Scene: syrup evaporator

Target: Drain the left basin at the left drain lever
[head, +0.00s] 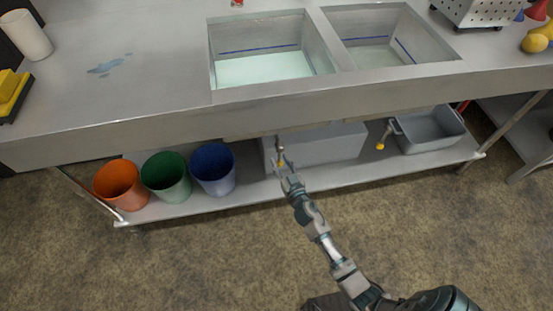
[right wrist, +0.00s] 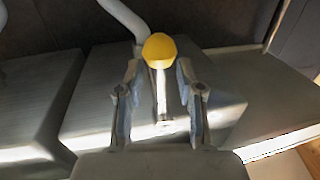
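The left basin (head: 216,72) in the head view holds pale greenish water, its surface below a blue line on the wall. The left drain lever (head: 279,142) hangs under the counter front below it. Its yellow knob (right wrist: 159,49) shows clearly in the right wrist view. My right gripper (head: 281,163) reaches up to this lever from below; in the right wrist view (right wrist: 158,66) its fingers are spread, one on each side of the lever and knob. Gaps show between fingers and lever. My left gripper is in neither view.
The right basin (head: 404,43) is beside the left one. A second lever's yellow knob (head: 380,146) hangs near a grey tub (head: 428,132). Orange (head: 118,187), green (head: 166,175) and blue (head: 213,169) buckets and a grey box (head: 330,146) stand on the lower shelf.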

